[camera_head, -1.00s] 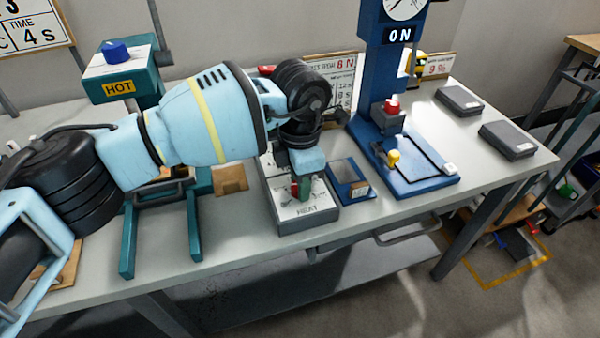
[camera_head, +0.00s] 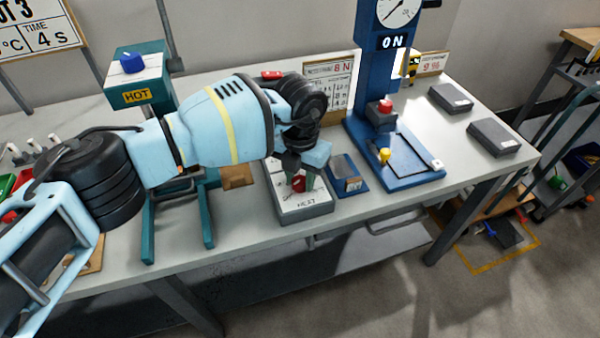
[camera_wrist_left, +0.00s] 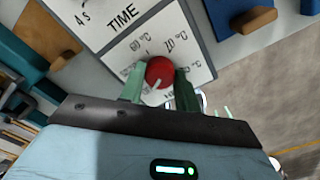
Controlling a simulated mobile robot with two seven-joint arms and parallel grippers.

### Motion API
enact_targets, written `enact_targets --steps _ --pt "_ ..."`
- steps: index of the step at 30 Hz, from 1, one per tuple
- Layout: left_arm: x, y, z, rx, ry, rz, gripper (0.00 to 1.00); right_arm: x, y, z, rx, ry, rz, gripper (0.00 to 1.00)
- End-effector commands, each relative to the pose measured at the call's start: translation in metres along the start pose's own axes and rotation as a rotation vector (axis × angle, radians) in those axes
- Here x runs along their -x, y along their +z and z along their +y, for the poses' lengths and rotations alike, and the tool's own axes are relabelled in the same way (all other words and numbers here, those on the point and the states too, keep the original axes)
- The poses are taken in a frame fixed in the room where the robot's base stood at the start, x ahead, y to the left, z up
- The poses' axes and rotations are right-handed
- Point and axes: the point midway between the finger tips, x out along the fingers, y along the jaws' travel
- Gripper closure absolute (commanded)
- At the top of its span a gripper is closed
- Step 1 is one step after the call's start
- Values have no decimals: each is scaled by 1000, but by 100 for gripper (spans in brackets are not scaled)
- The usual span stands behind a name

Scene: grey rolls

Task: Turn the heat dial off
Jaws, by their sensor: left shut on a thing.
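The heat dial (camera_head: 299,184) is a red knob on a grey control box with a white top plate (camera_head: 307,208) marked HEAT, on the bench. In the left wrist view the red dial (camera_wrist_left: 160,72) has a white pointer mark, directed down and slightly left in that picture. My left gripper (camera_head: 300,182) reaches down over the box. Its green fingers (camera_wrist_left: 160,84) stand on either side of the dial and are shut on it. Part of the plate is hidden under my wrist in the head view. My right gripper is in neither view.
A teal press with a HOT sign (camera_head: 137,96) and blue knob stands left. A blue stand with a gauge and ON sign (camera_head: 393,42) is further right. Two grey blocks (camera_head: 494,138) lie at the bench's right.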

Motion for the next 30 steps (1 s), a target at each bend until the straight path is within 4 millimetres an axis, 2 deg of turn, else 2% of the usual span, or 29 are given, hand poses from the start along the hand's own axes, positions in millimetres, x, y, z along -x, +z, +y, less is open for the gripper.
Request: enact_targets --steps 1,18,19,23,30 --pt "4 1 1 13 2 -5 90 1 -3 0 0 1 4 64" --pt "3 1 1 43 1 -5 90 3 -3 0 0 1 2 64" --pt "3 2 1 43 1 -6 65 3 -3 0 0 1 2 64" --pt "2 1 1 42 1 -5 48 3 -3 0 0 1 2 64" --pt "1 0 0 41 0 -2 46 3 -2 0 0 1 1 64"
